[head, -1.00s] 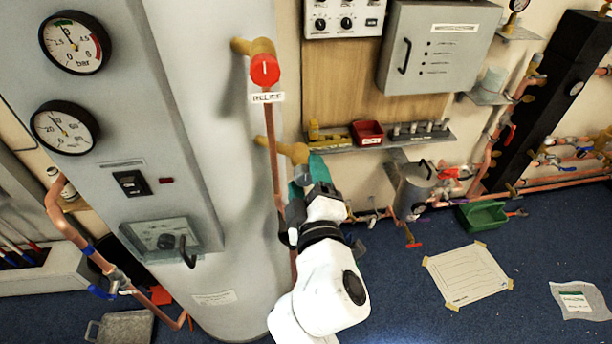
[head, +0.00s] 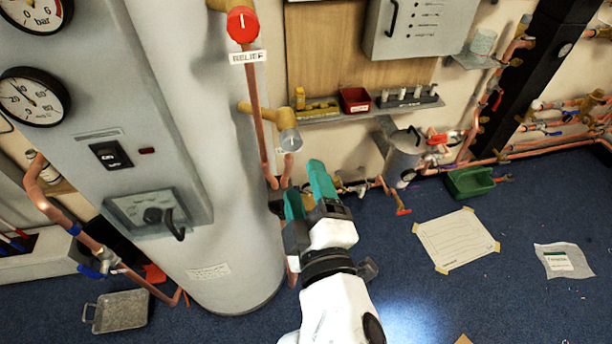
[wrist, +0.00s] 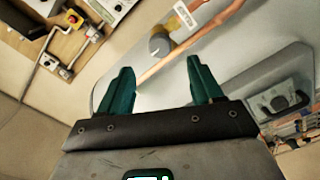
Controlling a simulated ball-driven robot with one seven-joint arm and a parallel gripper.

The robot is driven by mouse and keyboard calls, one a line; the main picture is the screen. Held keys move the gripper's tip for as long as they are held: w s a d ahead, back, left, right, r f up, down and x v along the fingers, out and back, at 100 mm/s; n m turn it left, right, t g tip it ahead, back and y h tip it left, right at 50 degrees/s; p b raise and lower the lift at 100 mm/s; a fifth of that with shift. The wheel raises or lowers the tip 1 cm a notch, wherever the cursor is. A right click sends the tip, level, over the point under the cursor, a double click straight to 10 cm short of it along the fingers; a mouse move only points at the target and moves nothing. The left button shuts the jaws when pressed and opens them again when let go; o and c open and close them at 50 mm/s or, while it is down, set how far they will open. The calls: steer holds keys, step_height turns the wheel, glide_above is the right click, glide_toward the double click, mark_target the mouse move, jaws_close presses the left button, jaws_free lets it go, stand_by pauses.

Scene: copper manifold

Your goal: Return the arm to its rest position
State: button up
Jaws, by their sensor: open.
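My gripper (head: 308,192) is in front of the tank's right side in the head view, on my white arm. Its two teal fingers are spread apart with nothing between them. In the wrist view my gripper (wrist: 160,82) also shows open and empty, with the copper pipe and a grey knob (wrist: 159,45) beyond the fingers. The grey-ended brass valve (head: 288,138) is above the fingers in the head view, apart from them. The red relief knob (head: 242,24) is higher on the same pipe.
The grey tank (head: 236,270) stands close on the left. A shelf (head: 360,113) holds a red bin (head: 355,100). A metal canister (head: 402,158), green tray (head: 470,182) and taped paper sheet (head: 456,240) are to the right. The blue floor around the sheet is mostly clear.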

steer(key=s+d+f+m+g+h, duration=0.25)
steer(key=d+f+m+g, duration=0.2)
steer(key=d+f, duration=0.55)
steer(key=s+d+f+m+g+h, duration=0.2)
steer(key=d+f+m+g+h, duration=0.25)
steer(key=d+f, duration=0.5)
steer(key=s+d+f+m+g, duration=0.2)
steer(key=s+d, duration=0.1)
steer(key=s, duration=0.3)
steer(key=s+d+f+m+g+y, duration=0.1)
steer(key=s+d+f+m+g, duration=0.1)
steer(key=s, duration=0.4)
steer(key=s+d+f+m+g, duration=0.2)
steer(key=s+d+f+g, duration=0.1)
steer(key=s+d, duration=0.2)
steer(key=shift+s+f+m+y, duration=0.3)
steer(key=shift+s+y, duration=0.1)
steer(key=shift+s, duration=0.45)
steer(key=shift+c, duration=0.2)
